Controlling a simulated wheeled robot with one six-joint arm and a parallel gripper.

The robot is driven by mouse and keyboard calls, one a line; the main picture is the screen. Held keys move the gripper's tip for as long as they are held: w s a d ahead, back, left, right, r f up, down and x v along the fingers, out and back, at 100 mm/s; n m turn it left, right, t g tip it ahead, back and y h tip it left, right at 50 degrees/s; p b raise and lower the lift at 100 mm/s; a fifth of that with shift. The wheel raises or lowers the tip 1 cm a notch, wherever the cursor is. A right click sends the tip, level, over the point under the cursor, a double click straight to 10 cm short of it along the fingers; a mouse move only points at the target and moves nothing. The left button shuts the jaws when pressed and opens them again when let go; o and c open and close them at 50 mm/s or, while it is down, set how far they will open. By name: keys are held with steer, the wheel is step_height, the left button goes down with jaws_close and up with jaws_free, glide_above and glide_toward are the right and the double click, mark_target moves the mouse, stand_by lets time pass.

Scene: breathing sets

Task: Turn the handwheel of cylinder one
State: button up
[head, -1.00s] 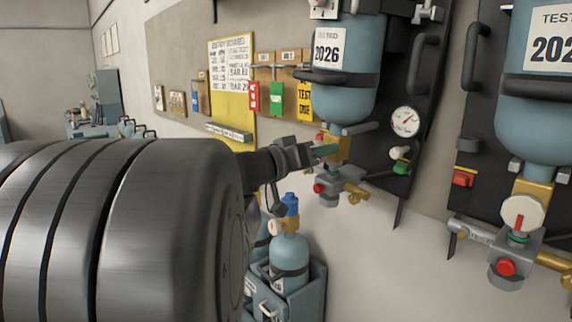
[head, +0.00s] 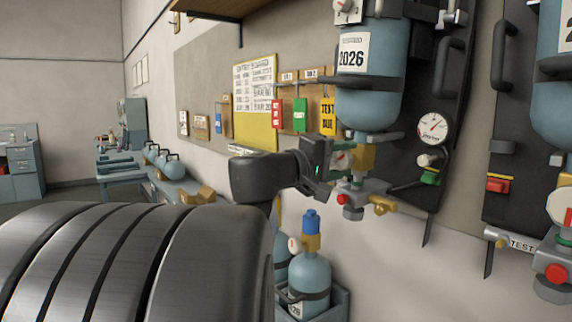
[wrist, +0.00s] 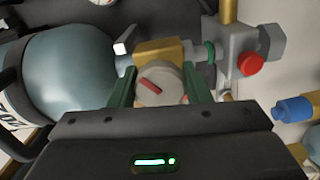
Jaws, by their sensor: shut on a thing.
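A blue cylinder (head: 372,95) labelled 2026 hangs upside down on a dark backplate, with a brass valve (head: 363,158) under its neck. The valve's handwheel (wrist: 160,84) is a round pale knob with a red mark, tilted in the wrist view. My gripper (wrist: 160,90) has one green finger on each side of the knob and is shut on it. In the head view my gripper (head: 338,162) is at the valve from the left, and the knob is mostly hidden by it. I cannot tell from the view which number this cylinder carries.
A grey block with a red button (head: 343,199) and brass outlet sits just below the valve. A gauge (head: 433,128) is at the right. A second hanging set (head: 556,220) stands further right. Small cylinders (head: 309,280) stand in a crate below my gripper.

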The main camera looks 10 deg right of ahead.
steer(key=n, duration=0.5)
steer(key=shift+r+n, duration=0.1)
steer(key=shift+n, duration=0.2)
steer(key=n+p, duration=0.2)
steer(key=n, duration=0.4)
steer(key=shift+r+n+p, duration=0.1)
steer(key=shift+n+p, duration=0.2)
steer(key=shift+p, duration=0.05)
steer(key=n+p, duration=0.3)
steer(key=n, duration=0.2)
steer(key=shift+w, duration=0.1)
steer(key=n+p, duration=0.4)
steer(key=n, duration=0.2)
steer(key=shift+t, duration=0.3)
steer(key=n+p, duration=0.5)
steer(key=n, duration=0.1)
steer(key=shift+w+a+p, duration=0.1)
steer(key=shift+p, duration=0.2)
steer(key=n+p, duration=0.6)
steer(key=n, duration=0.1)
steer(key=n+p, duration=0.4)
steer(key=n, duration=0.6)
steer(key=shift+f+y, duration=0.3)
steer(key=shift+n, duration=0.3)
